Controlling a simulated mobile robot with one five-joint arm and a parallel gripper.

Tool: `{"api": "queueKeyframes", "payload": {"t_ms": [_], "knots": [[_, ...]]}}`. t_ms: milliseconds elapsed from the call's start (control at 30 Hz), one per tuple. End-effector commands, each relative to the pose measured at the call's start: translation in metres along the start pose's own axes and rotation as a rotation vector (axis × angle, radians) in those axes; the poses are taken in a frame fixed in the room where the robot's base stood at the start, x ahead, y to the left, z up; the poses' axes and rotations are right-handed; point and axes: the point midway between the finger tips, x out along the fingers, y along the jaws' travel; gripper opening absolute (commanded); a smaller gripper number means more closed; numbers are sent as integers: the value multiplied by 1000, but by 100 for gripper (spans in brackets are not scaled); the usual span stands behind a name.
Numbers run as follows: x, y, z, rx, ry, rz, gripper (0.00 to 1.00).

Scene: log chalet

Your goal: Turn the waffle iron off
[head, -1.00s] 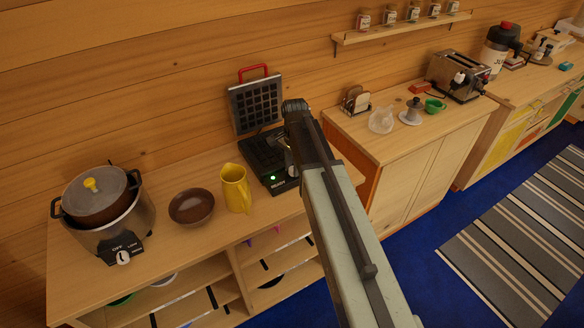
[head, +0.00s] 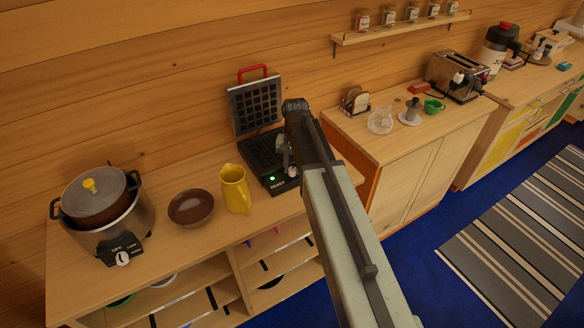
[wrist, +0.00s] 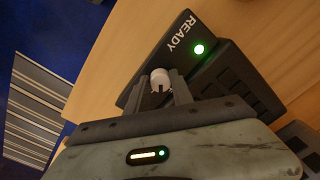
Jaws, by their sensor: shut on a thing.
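The waffle iron (head: 262,150) stands on the wooden counter with its gridded lid raised and a red handle on top. Its front reads READY beside a lit green light, which also shows in the wrist view (wrist: 199,49). A small white knob (wrist: 160,79) sits on the front panel; it also shows in the head view (head: 292,171). My gripper (wrist: 165,88) is at the panel, its two fingers shut on the knob from either side. In the head view, my arm hides the right part of the iron.
A yellow pitcher (head: 234,188), a brown bowl (head: 191,207) and a lidded cooker (head: 108,215) stand left of the iron. A second counter (head: 405,142) to the right holds a glass jug (head: 380,121) and a toaster (head: 458,77). Blue floor lies in front.

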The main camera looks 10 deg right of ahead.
Motion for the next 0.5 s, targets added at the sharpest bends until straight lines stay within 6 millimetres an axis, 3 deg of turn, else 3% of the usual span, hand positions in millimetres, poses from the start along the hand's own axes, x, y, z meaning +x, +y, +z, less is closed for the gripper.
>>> {"api": "queueKeyframes", "payload": {"t_ms": [500], "knots": [[0, 0, 0, -485, -18, 0, 0]]}}
